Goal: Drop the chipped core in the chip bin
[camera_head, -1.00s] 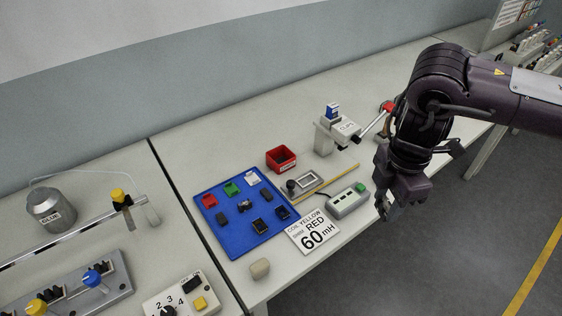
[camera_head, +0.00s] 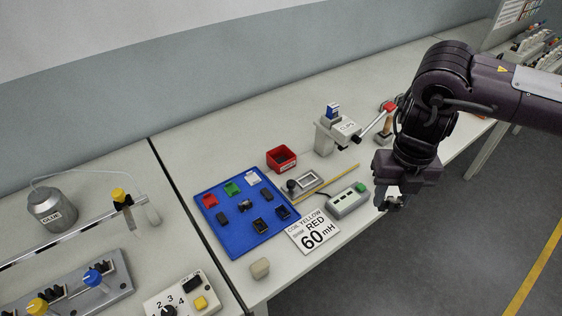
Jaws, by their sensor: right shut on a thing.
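My right gripper (camera_head: 391,201) is at the right, past the front edge of the bench, with its fingers pointing down. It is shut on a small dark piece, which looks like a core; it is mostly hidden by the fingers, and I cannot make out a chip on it. A small open red bin (camera_head: 282,159) with a white label stands on the bench behind the blue mat, to the left of and farther back than the gripper. The label is too small to read. My left gripper is not in view.
A blue mat (camera_head: 229,238) holds several small coloured and dark parts. Between bin and gripper are a grey tester (camera_head: 349,201), a flat fixture (camera_head: 303,182) and a yellow strip. A lever press (camera_head: 325,138) stands behind.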

